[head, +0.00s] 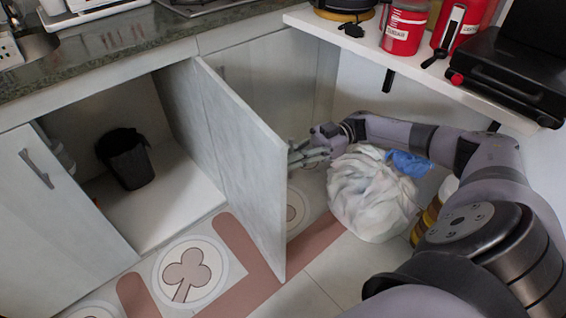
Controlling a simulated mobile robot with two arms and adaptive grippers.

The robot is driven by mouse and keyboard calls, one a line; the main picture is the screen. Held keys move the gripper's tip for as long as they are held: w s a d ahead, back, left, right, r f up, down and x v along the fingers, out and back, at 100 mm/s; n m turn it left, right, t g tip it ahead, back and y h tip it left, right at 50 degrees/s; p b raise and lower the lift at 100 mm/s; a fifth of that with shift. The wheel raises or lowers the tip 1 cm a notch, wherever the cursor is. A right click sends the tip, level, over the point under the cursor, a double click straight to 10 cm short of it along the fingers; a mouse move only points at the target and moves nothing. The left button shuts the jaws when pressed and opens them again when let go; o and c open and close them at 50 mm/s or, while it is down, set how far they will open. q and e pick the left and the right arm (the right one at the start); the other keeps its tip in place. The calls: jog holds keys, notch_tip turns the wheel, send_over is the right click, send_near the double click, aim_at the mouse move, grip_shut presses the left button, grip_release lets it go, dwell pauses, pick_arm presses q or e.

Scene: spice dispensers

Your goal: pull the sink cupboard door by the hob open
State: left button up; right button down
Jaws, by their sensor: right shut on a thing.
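The sink cupboard door by the hob (240,150) is a pale grey panel. It stands swung wide open, out into the room, with its inner face toward the cupboard's inside. The open cupboard (165,205) shows a white floor and a black bin (125,158). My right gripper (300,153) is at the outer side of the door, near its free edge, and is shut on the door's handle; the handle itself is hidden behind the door. My left gripper is not in view.
Another cupboard door (50,220) with a metal handle is at the left. A stone worktop (110,45) with the hob (205,4) runs above. A white bag (370,195) is on the floor right of the door. A shelf (420,70) with red canisters (403,28) overhangs my right arm.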

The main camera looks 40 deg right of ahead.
jog(key=shift+d, duration=0.9)
jog(key=c, duration=1.7)
grip_release()
jog(key=shift+s+d, duration=0.2)
jog(key=shift+d, duration=1.8)
jog(key=shift+s+d, duration=0.15)
jog(key=shift+d, duration=1.8)
jog(key=shift+s+d, duration=0.2)
jog(key=shift+d, duration=1.8)
